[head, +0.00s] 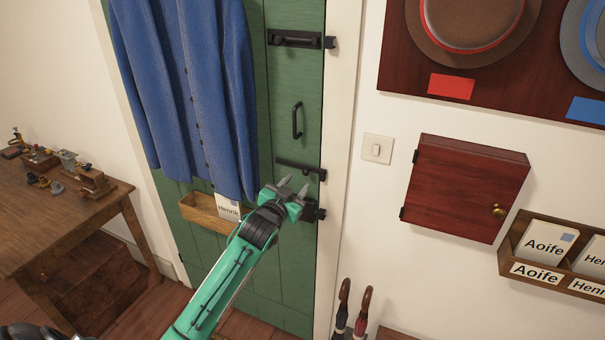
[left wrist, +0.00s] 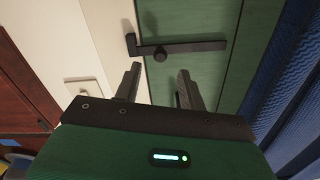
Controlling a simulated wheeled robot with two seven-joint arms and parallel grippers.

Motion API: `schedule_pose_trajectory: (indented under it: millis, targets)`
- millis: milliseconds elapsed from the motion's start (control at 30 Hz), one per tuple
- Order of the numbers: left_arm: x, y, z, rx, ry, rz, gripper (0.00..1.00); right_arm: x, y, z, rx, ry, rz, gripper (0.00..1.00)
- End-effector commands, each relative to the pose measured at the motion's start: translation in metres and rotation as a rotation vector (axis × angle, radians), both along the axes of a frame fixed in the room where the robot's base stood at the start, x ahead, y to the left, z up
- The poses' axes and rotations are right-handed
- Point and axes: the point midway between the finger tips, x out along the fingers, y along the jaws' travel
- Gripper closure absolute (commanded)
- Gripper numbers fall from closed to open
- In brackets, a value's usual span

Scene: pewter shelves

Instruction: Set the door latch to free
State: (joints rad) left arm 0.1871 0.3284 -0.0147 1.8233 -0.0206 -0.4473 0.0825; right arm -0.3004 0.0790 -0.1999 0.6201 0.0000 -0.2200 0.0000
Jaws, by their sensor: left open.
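The green door (head: 285,80) carries a black door latch (head: 300,169), a level bar reaching to the door's right edge. In the left wrist view the latch bar (left wrist: 195,46) lies across the door, with a round knob (left wrist: 160,56) and its end in a catch (left wrist: 131,44) at the frame. My left gripper (head: 295,185) is open and empty, just below and in front of the latch. In the left wrist view its two fingers (left wrist: 158,75) point toward the knob, apart from it as far as I can tell. My right gripper is not in view.
The door also bears a black bolt (head: 294,40), a pull handle (head: 297,120), a blue coat (head: 190,90) and a wooden letter box (head: 203,214). Dark hardware (head: 313,212) is partly behind my gripper. A wooden table (head: 70,215) stands left; umbrellas (head: 361,315) stand below right.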

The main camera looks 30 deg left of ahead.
Motion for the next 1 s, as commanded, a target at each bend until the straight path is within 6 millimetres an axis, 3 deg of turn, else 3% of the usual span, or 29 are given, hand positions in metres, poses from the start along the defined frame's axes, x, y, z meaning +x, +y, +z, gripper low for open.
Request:
schedule_pose_trajectory:
  millis: [100, 300, 733, 933, 1000]
  targets:
    - [0.021, 0.001, 0.003, 0.000, 0.000, 0.001, 0.59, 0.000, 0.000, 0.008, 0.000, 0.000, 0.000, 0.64]
    - [0.042, 0.003, 0.001, 0.000, 0.001, 0.000, 0.59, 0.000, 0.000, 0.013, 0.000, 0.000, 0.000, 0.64]
    - [0.050, 0.003, -0.001, 0.000, 0.001, 0.000, 0.59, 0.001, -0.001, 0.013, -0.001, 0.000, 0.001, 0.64]
    - [0.050, 0.003, -0.001, 0.000, 0.001, 0.000, 0.96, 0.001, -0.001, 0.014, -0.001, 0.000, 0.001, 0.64]
    - [0.050, 0.003, -0.001, 0.000, 0.001, 0.000, 1.00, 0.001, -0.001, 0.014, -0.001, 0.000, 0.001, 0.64]
